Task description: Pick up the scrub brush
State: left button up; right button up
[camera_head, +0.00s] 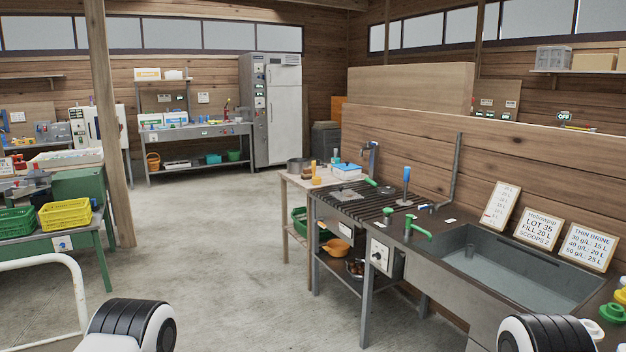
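I cannot pick out a scrub brush with certainty in the head view. A tall blue-handled item (406,180) stands upright at the slatted metal bench, but it is too small to identify. Small items, one with an orange handle (314,169), stand on the wooden side table (290,180) beyond the bench. Neither of my grippers is in view. Only rounded black and white parts of my arms show at the bottom edge.
The slatted bench (362,210) joins a sink (520,262) on the right, with green taps and sign boards behind it. A green table (60,235) with yellow (66,214) and green crates (15,222) stands left, by a wooden post (112,120). Concrete floor between is clear.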

aim_at(307, 174)
jog(key=i+l+u, duration=0.2)
jog(key=i+l, duration=0.55)
jog(key=i, duration=0.15)
jog(key=i+j+u, duration=0.2)
jog(key=i+u, duration=0.25)
jog(key=i, duration=0.55)
jog(key=i+l+u, duration=0.15)
jog(key=i+u, duration=0.3)
jog(key=i, duration=0.5)
jog(key=i+z, duration=0.45)
jog(key=i+j+z, duration=0.3)
jog(key=i+z, duration=0.2)
jog(key=i+j+z, duration=0.75)
jog(key=j+z, duration=0.15)
